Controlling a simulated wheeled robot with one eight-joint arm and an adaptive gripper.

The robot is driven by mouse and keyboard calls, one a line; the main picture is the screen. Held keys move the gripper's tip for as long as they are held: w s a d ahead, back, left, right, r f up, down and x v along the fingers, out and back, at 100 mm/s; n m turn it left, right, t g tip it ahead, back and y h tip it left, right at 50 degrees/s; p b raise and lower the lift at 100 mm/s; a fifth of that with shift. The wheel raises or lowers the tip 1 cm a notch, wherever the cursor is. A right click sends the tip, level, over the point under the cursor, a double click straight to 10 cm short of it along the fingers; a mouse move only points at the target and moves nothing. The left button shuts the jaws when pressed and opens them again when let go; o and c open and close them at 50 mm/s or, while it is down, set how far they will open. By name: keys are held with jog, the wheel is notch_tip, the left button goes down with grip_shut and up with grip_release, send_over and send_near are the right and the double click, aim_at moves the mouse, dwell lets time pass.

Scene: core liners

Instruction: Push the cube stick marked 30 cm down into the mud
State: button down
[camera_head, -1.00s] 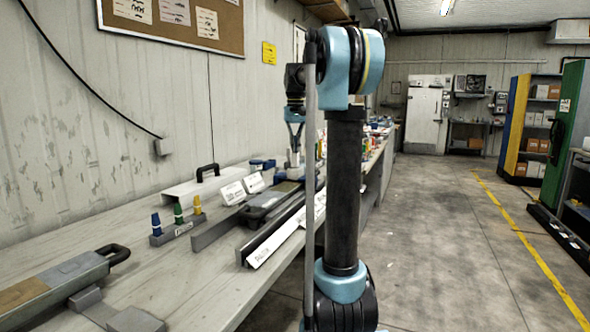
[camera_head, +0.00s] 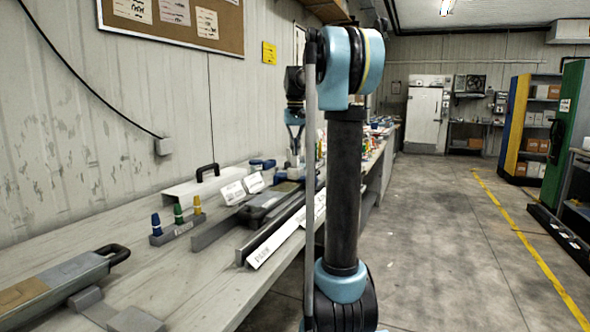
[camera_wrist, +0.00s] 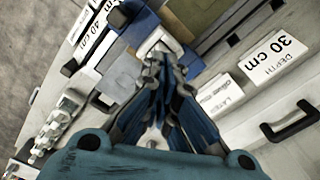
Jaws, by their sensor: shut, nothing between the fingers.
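My gripper (camera_wrist: 153,72) is shut with nothing between its fingers. In the wrist view its fingertips are at a small pale block (camera_wrist: 158,42), which may be the top of a cube stick; I cannot tell whether they touch it. A brown and olive surface (camera_wrist: 200,18), possibly the mud, lies just beyond the fingertips. A white card reading DEPTH 30 cm (camera_wrist: 274,57) is to the right. A label reading 40 cm (camera_wrist: 92,38) is at the upper left. In the head view my gripper (camera_head: 294,150) is over the far bench, partly hidden by my arm.
The grey bench (camera_head: 150,270) runs along the wall. On it are a stand with blue, green and yellow pieces (camera_head: 178,220), a pale cover with a black handle (camera_wrist: 288,121), long dark rails (camera_head: 270,235) and a long case (camera_head: 60,275).

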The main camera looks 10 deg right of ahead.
dwell(0.4)
jog(key=shift+r, duration=3.45)
